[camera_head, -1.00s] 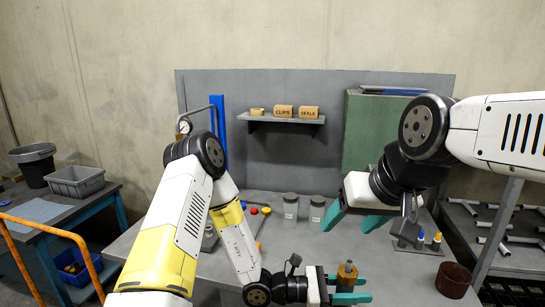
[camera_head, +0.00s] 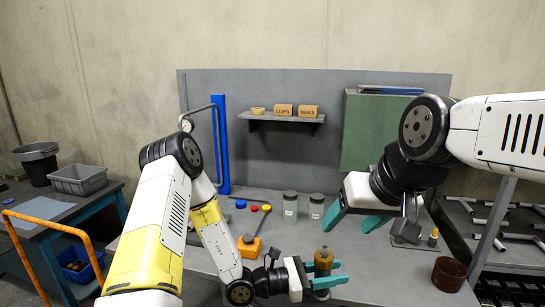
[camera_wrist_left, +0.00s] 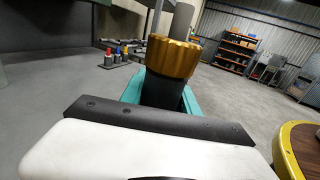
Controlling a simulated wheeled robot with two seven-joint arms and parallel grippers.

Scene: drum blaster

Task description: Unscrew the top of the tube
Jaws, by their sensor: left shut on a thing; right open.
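The tube stands upright in my left gripper (camera_head: 326,273), whose teal fingers are shut on it from both sides. Its gold-brown top (camera_head: 323,257) sticks up above the fingers. In the left wrist view the ribbed gold top (camera_wrist_left: 172,56) sits on the dark tube body (camera_wrist_left: 160,92), between the teal fingers. The tube's lower end is mostly hidden by the fingers; a grey round piece shows below it. My right gripper (camera_head: 358,217) is open and empty, above the table and behind and to the right of the tube.
Two grey jars (camera_head: 290,207) stand behind the tube. An orange tool (camera_head: 250,247) and small coloured knobs (camera_head: 253,208) lie left. A brown round container (camera_head: 449,275) and a metal fixture (camera_head: 408,230) with a yellow-tipped piece stand right. Table around the container's left is clear.

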